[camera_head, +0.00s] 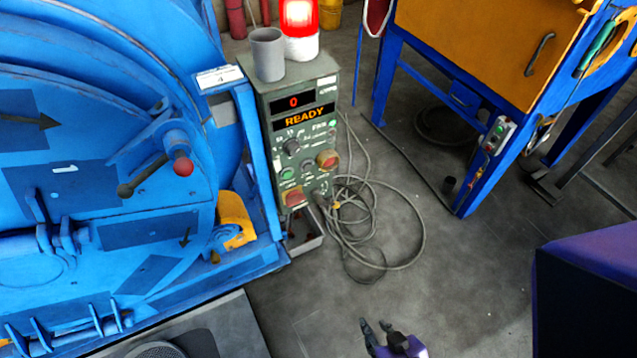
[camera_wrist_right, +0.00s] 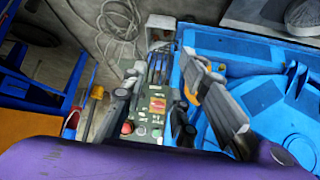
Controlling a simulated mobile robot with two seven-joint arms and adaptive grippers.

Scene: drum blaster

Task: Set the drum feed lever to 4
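A dark lever with a red ball knob (camera_head: 183,166) sticks out from the front of the blue drum machine (camera_head: 110,60). A dark handle end hangs down to its left. A white plate reading 4 (camera_head: 219,78) is at the machine's upper right edge, and a 1 is marked on its face at the left. I cannot tell the lever's setting. My right gripper (camera_head: 376,325) is low in the head view, over the floor and well apart from the lever. In the right wrist view its fingers (camera_wrist_right: 160,92) are spread and empty. My left gripper is not in view.
A grey-green control box (camera_head: 300,140) beside the machine displays 0 and READY. A lit red beacon (camera_head: 299,25) and grey cup (camera_head: 267,54) stand on it. Cables (camera_head: 375,230) lie coiled on the floor. An orange cabinet on blue legs (camera_head: 480,160) stands at right.

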